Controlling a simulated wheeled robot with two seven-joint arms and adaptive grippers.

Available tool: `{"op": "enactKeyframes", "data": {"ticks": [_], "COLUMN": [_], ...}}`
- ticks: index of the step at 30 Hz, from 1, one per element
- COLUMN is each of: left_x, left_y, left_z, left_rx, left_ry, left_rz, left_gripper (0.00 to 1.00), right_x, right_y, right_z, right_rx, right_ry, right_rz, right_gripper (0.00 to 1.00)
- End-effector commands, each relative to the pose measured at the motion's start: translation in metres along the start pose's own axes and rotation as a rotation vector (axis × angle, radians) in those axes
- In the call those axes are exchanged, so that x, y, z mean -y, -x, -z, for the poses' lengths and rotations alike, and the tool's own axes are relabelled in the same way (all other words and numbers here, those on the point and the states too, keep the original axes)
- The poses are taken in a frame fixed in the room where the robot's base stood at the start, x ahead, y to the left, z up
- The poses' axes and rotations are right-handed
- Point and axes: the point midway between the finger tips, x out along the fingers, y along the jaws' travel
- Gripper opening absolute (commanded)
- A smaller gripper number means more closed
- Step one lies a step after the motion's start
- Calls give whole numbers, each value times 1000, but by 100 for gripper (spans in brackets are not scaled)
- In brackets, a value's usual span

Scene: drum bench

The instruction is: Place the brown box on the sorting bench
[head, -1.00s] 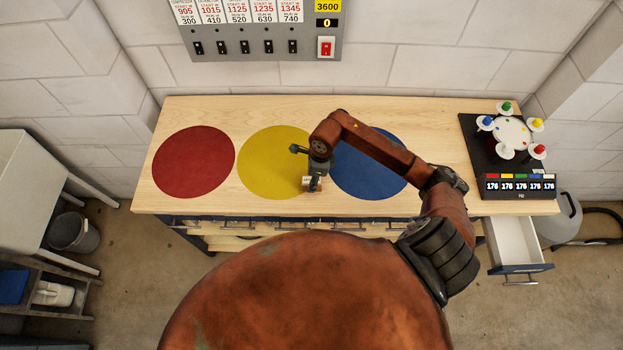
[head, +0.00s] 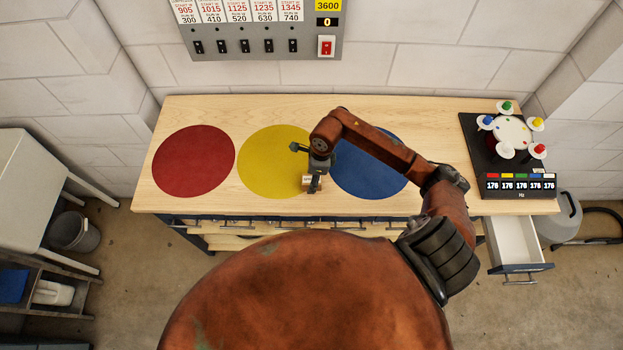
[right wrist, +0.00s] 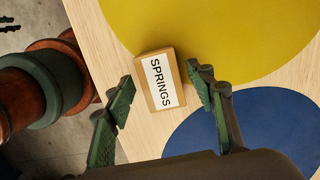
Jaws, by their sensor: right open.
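The brown box (right wrist: 159,79) has a white label reading SPRINGS. It rests on the wooden top of the sorting bench (head: 430,120), at the front edge of the yellow circle (head: 268,160). In the head view the box (head: 308,184) is partly hidden by my right gripper (head: 314,184). In the right wrist view my right gripper (right wrist: 165,92) is open, with one green-padded finger on each side of the box and gaps showing between pads and box. My left gripper is not in view.
A red circle (head: 194,161) lies at the left and a blue circle (head: 368,165) at the right of the yellow one. A black tray (head: 478,150) with a round colored-knob device stands at the bench's right end. A drawer (head: 514,243) stands open below it.

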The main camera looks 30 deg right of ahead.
Motion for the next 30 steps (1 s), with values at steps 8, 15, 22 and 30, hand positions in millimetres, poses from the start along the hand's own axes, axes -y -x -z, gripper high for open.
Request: {"op": "enactKeyframes", "data": {"ticks": [8,15,22,30], "left_x": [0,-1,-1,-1], "left_y": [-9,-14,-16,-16], "left_z": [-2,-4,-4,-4], "left_rx": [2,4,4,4], "left_ry": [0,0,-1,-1], "left_rz": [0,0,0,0], "left_gripper": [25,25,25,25], "right_x": [3,1,1,0], "right_y": [56,98,114,115], "right_z": [0,0,0,0], "right_rx": [0,-1,0,1], "right_ry": [3,2,1,0], "right_rz": [9,5,3,2], "right_gripper": [50,50,50,50]}}
